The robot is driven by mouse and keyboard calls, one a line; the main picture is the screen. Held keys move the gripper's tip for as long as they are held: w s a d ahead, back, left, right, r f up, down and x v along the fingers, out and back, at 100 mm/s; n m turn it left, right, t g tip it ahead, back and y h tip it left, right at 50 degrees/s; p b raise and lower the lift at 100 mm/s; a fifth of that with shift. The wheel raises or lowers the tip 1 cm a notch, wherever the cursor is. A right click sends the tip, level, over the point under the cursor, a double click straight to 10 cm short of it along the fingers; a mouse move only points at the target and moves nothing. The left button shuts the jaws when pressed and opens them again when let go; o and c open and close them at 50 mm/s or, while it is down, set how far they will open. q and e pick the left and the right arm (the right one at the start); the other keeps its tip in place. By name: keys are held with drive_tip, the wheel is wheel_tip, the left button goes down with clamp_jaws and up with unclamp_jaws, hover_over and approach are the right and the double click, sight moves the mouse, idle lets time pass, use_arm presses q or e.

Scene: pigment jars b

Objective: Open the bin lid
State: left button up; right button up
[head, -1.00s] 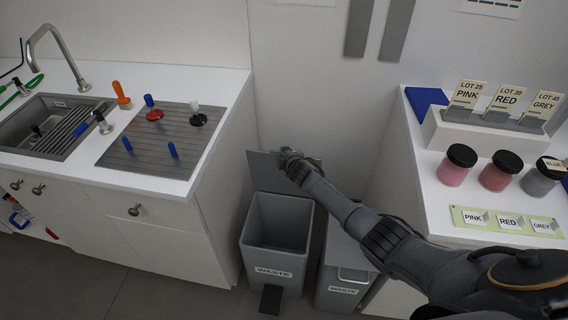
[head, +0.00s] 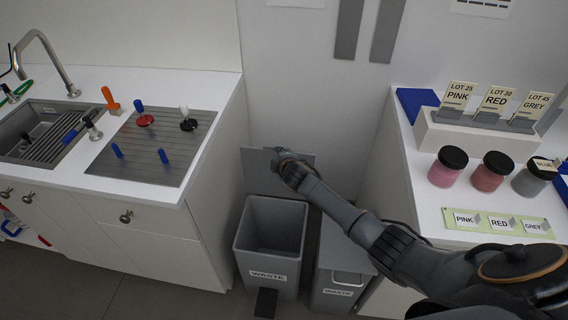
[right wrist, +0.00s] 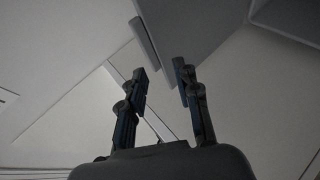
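The left grey waste bin (head: 272,240) stands open on the floor between the two counters. Its grey lid (head: 257,172) is tilted up at the back, close to the wall, and the empty-looking inside shows. My right gripper (head: 279,160) is at the raised lid, covering part of it; its fingertips are hard to make out in the head view. In the right wrist view the two fingers (right wrist: 163,80) are apart with nothing between them. A grey panel, probably the lid, shows beyond them. Contact with the lid cannot be told. My left gripper is out of view.
A second waste bin (head: 340,272) stands to the right, closed, partly behind my arm. A dark pedal (head: 265,303) sits at the open bin's front. The sink counter (head: 212,84) is on the left. The right counter (head: 425,190) holds several pigment jars and label cards.

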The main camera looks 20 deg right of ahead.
drive_tip(key=v, duration=0.9)
drive_tip(key=shift+s+r, duration=0.15)
drive_tip(key=shift+s, duration=0.05)
drive_tip(key=shift+a, duration=0.2)
drive_tip(key=s+a+f+m+g, duration=0.1)
drive_tip(key=s+a+f+m, duration=0.15)
drive_tip(key=s, duration=0.45)
drive_tip(key=s+a+f+m+g, duration=0.1)
drive_tip(key=s+a+m+g, duration=0.15)
drive_tip(key=s, duration=0.35)
drive_tip(key=s+a+r+m+g+y, duration=0.2)
drive_tip(key=s+m+g, duration=0.35)
drive_tip(key=s, duration=1.75)
wheel_tip(320, 180, down, 27)
drive_tip(key=s, duration=0.3)
drive_tip(key=s+d+f+g, duration=0.1)
drive_tip(key=s+d+f, duration=0.2)
drive_tip(key=s+f, duration=1.2)
drive_tip(key=shift+s+m+g, duration=0.3)
drive_tip(key=shift+s+m, duration=0.05)
drive_tip(key=shift+s, duration=0.05)
